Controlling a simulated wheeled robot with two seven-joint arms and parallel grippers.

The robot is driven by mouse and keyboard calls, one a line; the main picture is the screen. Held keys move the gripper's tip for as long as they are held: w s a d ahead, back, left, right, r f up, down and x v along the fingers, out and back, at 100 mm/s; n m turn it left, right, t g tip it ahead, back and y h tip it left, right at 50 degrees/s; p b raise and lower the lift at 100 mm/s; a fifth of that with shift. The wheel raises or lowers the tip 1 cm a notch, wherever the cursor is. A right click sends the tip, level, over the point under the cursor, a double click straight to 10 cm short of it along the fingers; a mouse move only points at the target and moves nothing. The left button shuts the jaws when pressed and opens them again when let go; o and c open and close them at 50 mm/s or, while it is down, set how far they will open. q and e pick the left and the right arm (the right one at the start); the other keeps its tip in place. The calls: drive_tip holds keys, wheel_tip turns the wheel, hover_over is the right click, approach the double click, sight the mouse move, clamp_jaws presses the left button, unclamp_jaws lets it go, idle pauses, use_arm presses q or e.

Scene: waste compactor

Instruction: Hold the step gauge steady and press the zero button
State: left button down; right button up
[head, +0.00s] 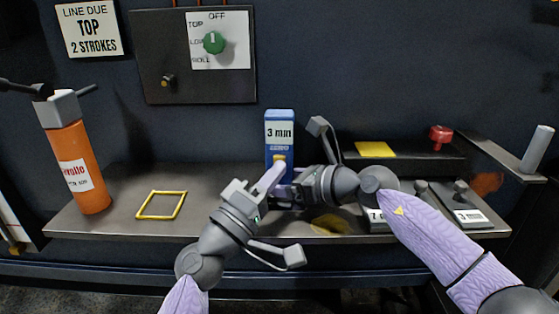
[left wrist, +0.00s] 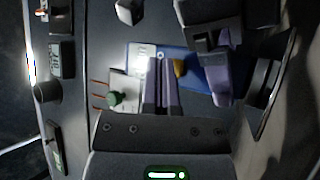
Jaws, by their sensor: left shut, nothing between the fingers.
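In the left wrist view the left fingers (left wrist: 160,80) lie over the blue gauge (left wrist: 203,72), beside the yellow button (left wrist: 180,67). My right gripper (head: 284,190) comes in from the right and appears shut on the gauge's lower part, which the grippers mostly hide.
An orange bottle (head: 75,165) and a yellow square frame (head: 161,205) are on the shelf's left. A control panel with a green knob (head: 213,42) is on the wall. A yellow pad (head: 375,149) and red knob (head: 440,136) are at right.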

idle(0.5)
use_arm(q)
drive_tip(key=shift+w, duration=0.4)
drive_tip(key=shift+w, duration=0.45)
idle(0.5)
drive_tip(key=shift+s, duration=0.9)
use_arm(e)
drive_tip(key=c, duration=0.4)
use_arm(q)
drive_tip(key=s, duration=0.5)
